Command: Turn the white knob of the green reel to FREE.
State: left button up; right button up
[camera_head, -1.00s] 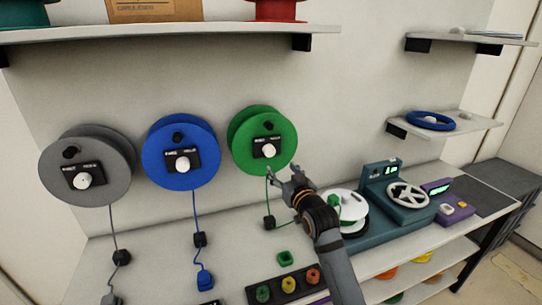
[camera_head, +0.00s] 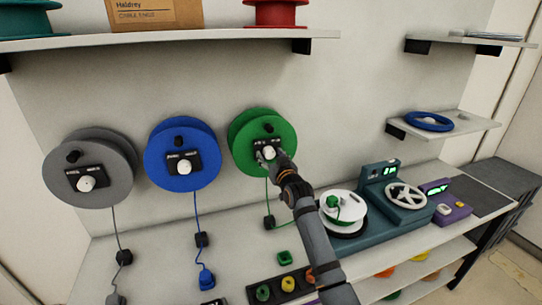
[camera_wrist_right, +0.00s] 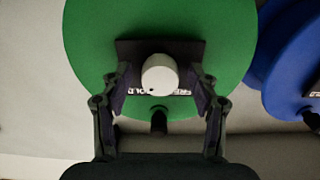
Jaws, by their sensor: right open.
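The green reel (camera_head: 250,135) hangs on the wall, right of the blue reel. Its white knob (camera_head: 269,152) sits on a black plate at the reel's face. In the right wrist view the white knob (camera_wrist_right: 160,75) is near the middle, on the dark plate (camera_wrist_right: 130,52) with lettering partly hidden below it. My right gripper (camera_head: 270,158) is at the green reel. In the right wrist view its open fingers (camera_wrist_right: 160,82) stand on either side of the knob, with a gap on each side. The knob's setting cannot be read. My left gripper is not in view.
The blue reel (camera_head: 181,140) and grey reel (camera_head: 60,190) hang to the left. A shelf (camera_head: 200,42) runs above. Below, the bench holds a teal machine (camera_head: 385,215), a white spool (camera_head: 343,205) and a dark tray (camera_head: 268,290) of coloured parts.

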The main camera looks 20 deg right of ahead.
jog(key=c, duration=1.2)
jog(key=shift+n, duration=0.3)
jog(key=n, duration=0.3)
jog(key=shift+n, duration=0.3)
jog(key=n+b, duration=0.1)
jog(key=n, duration=0.3)
jog(key=shift+d+n, duration=0.1)
jog(key=shift+n, duration=0.2)
jog(key=n, duration=0.4)
jog(key=shift+b, duration=0.4)
jog(key=shift+n+b, duration=0.35)
jog(key=shift+n, duration=2.15)
